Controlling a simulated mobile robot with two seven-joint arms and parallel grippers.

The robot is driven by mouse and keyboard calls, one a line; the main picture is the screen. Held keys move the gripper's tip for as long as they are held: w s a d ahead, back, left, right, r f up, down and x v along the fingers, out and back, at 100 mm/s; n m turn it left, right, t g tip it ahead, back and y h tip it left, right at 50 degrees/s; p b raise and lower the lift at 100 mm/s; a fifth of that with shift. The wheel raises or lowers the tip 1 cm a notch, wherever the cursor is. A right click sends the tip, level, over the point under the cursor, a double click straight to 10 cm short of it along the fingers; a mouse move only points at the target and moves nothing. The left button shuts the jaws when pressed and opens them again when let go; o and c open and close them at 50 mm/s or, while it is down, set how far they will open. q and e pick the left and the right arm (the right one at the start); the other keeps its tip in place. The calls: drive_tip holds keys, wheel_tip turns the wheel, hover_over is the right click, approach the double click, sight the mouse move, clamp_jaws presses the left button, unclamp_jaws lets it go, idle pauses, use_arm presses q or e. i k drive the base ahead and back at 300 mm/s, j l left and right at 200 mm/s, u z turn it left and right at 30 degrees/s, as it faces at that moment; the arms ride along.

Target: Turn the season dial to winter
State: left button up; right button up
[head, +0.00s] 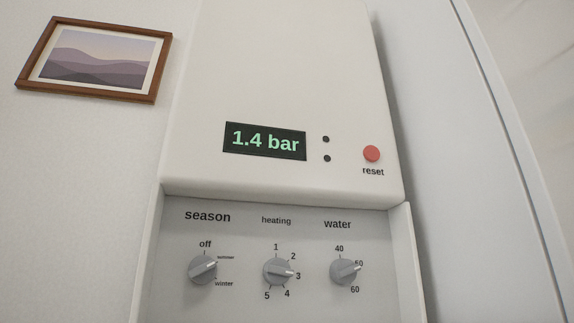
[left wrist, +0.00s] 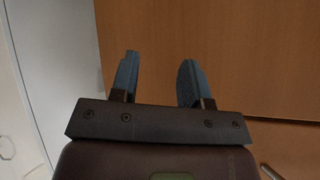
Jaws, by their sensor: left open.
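The season dial (head: 203,270) is a grey knob at the lower left of the boiler's recessed panel in the head view. Its pointer is turned up and right, toward the "summer" mark. "Off" is printed above it and "winter" at its lower right. My left gripper (left wrist: 160,82) shows in the left wrist view with its two blue fingers apart and nothing between them. It faces a brown wooden surface. Neither gripper shows in the head view, and the dial does not show in the left wrist view.
The boiler (head: 280,60) has a display (head: 265,141) reading 1.4 bar and a red reset button (head: 372,153). The heating dial (head: 278,272) and water dial (head: 344,271) sit right of the season dial. Side walls flank the recess. A framed picture (head: 95,95) hangs at left.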

sight(202, 269)
drive_tip(key=k+j+u, duration=0.2)
drive_tip(key=k+j, duration=0.15)
drive_tip(key=k, duration=0.2)
drive_tip(key=k+j+u, duration=0.25)
drive_tip(key=k+j, duration=0.15)
drive_tip(key=k, duration=0.15)
